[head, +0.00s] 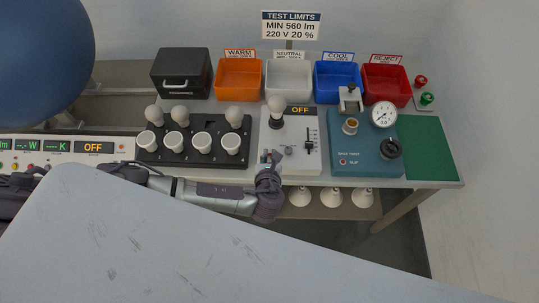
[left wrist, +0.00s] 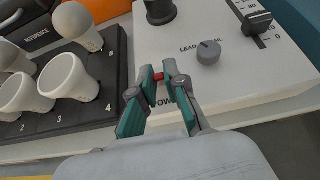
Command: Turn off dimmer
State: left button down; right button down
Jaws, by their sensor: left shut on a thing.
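The dimmer is a white box (head: 299,167) on the bench with an OFF display (head: 299,110), a bulb (head: 277,103) in a black socket, and a slider (head: 309,147). In the left wrist view, its slider knob (left wrist: 257,22) is near the 0 end, and a grey lead/trail knob (left wrist: 209,52) stands on the top. A small red part (left wrist: 159,76) shows beside the partly hidden POWER lettering. My left gripper (left wrist: 163,76) has its fingertips closed around this red part at the box's near side. The fingers hide part of it. My right gripper is not in view.
Right is a teal press (head: 362,165) with a gauge (head: 384,114). Orange (head: 238,78), white, blue and red bins stand behind. A green mat (head: 425,150) at right is clear.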

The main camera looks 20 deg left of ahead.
pick_arm(q)
jog(key=c, duration=1.2)
grip_release()
jog(key=v, duration=1.2)
jog(key=shift+r, duration=0.1)
